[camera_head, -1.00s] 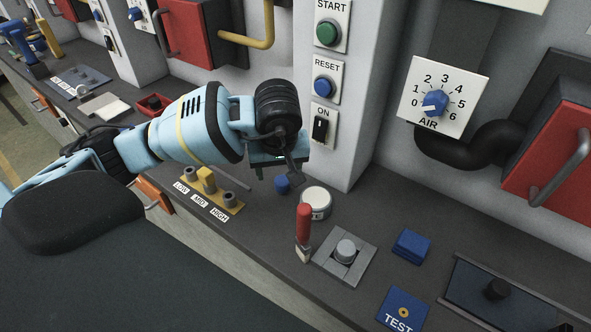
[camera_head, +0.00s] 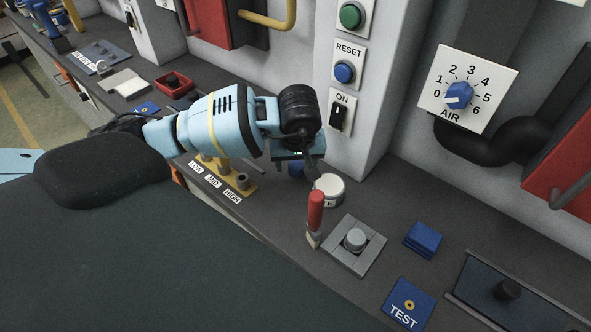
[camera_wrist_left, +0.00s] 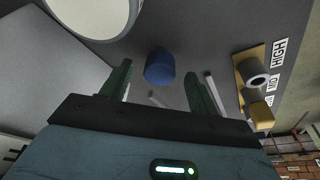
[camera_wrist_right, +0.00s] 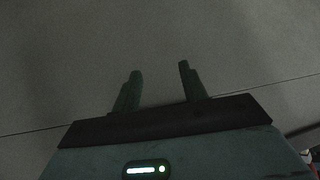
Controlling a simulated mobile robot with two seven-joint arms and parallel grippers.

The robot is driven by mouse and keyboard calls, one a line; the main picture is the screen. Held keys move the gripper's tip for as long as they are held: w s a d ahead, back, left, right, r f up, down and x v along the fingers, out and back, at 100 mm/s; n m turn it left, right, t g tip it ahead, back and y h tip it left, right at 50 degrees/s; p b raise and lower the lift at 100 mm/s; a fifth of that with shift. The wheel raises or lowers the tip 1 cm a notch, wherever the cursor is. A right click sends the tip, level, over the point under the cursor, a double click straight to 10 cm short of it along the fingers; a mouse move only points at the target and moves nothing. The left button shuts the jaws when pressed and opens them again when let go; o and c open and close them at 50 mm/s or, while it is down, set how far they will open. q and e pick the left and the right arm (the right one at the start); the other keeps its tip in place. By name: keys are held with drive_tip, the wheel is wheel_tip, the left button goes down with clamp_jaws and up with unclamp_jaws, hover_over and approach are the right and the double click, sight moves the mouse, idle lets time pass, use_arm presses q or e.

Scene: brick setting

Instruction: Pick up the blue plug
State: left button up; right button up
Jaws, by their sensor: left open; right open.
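The blue plug (camera_head: 295,170) is a small blue cylinder standing on the dark bench, partly hidden by my left gripper (camera_head: 294,161) in the head view. In the left wrist view the blue plug (camera_wrist_left: 159,67) shows between and beyond the two fingertips of my left gripper (camera_wrist_left: 158,70). That gripper is open, and nothing is held; I cannot tell the exact height gap. My right gripper (camera_wrist_right: 160,68) is open and empty over a plain grey surface, and is not seen in the head view.
A white round part (camera_head: 329,189) stands close right of the plug, with a red-handled lever (camera_head: 315,213) in front. A yellow block with grey posts (camera_head: 221,172) lies to the left. A grey plate with a knob (camera_head: 354,244) and blue pads (camera_head: 423,240) lie further right.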

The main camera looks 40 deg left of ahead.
use_arm(q)
drive_tip(key=shift+x, duration=1.15)
drive_tip(key=c, duration=1.1)
use_arm(e)
drive_tip(key=shift+a, duration=0.1)
use_arm(q)
drive_tip(key=shift+r, duration=0.2)
drive_tip(key=shift+r, duration=0.25)
drive_tip(key=r, duration=0.1)
drive_tip(key=s+r, duration=0.1)
drive_tip(key=shift+a+r, duration=0.25)
drive_tip(key=shift+r, duration=0.05)
drive_tip(key=s+a, duration=0.2)
drive_tip(key=s, duration=0.2)
drive_tip(key=s+a+b, duration=0.1)
drive_tip(key=s+a, duration=0.1)
drive_tip(key=s, duration=0.2)
drive_tip(key=s+a+r+b, duration=0.1)
drive_tip(key=s+a, duration=0.1)
drive_tip(key=s, duration=0.2)
drive_tip(key=shift+s+r, duration=0.1)
drive_tip(key=shift+s, duration=0.05)
drive_tip(key=shift+s+a+r, duration=0.15)
drive_tip(key=shift+s, duration=0.45)
use_arm(e)
drive_tip(key=f, duration=0.1)
drive_tip(key=s+f, duration=0.1)
drive_tip(key=shift+s+a+f+g, duration=0.1)
drive_tip(key=shift+s+f+g, duration=0.05)
drive_tip(key=shift+f+g, duration=0.15)
